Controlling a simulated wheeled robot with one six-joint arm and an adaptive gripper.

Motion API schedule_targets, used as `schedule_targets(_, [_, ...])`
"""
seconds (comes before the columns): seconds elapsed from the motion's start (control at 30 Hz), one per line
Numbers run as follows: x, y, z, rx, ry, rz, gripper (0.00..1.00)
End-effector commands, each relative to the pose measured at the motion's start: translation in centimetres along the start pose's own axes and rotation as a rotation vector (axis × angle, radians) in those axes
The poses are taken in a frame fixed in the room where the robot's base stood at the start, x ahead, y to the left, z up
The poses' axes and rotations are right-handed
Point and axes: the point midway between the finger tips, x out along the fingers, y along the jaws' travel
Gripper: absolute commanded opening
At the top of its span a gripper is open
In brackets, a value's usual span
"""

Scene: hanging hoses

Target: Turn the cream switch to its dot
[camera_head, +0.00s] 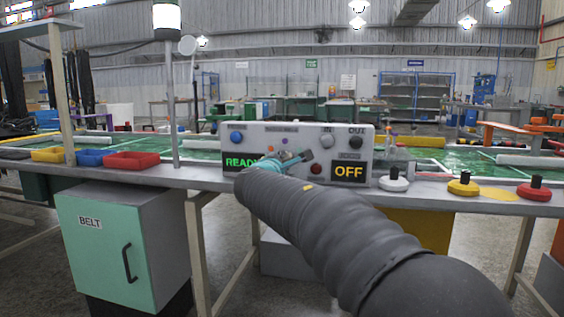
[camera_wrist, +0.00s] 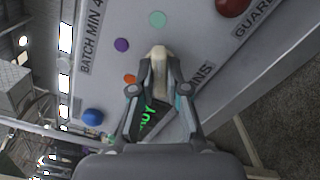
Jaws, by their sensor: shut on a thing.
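The cream switch (camera_wrist: 159,58) is on the sloping face of a grey control panel (camera_head: 262,131). In the wrist view my gripper (camera_wrist: 158,88) has a finger on each side of the switch and is shut on it. The far end of the switch sticks out past the fingertips and points roughly at a mint dot (camera_wrist: 157,19). A purple dot (camera_wrist: 122,44) and an orange dot (camera_wrist: 130,79) lie to its left. In the head view my gripper (camera_head: 292,161) is at the panel's middle and hides the switch.
A blue button (camera_wrist: 92,117) and a dark red button (camera_head: 316,169) are on the panel, with READY (camera_head: 240,162) and OFF (camera_head: 348,172) displays. Colored trays (camera_head: 131,161) stand left; white, yellow and red knobs (camera_head: 534,190) stand right.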

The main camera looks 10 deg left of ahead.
Motion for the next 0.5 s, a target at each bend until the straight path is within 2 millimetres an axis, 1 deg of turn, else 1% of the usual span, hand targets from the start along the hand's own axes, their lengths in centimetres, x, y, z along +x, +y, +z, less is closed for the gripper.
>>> schedule_targets(0.4, [0.00,-0.11,-0.15,0.007,0.002,-0.002,0.00])
schedule_targets(0.43, [0.00,-0.11,-0.15,0.007,0.002,-0.002,0.19])
schedule_targets(0.47, [0.00,-0.11,-0.15,0.007,0.002,-0.002,0.27])
schedule_targets(0.5, [0.00,-0.10,-0.14,0.007,0.002,-0.002,0.37])
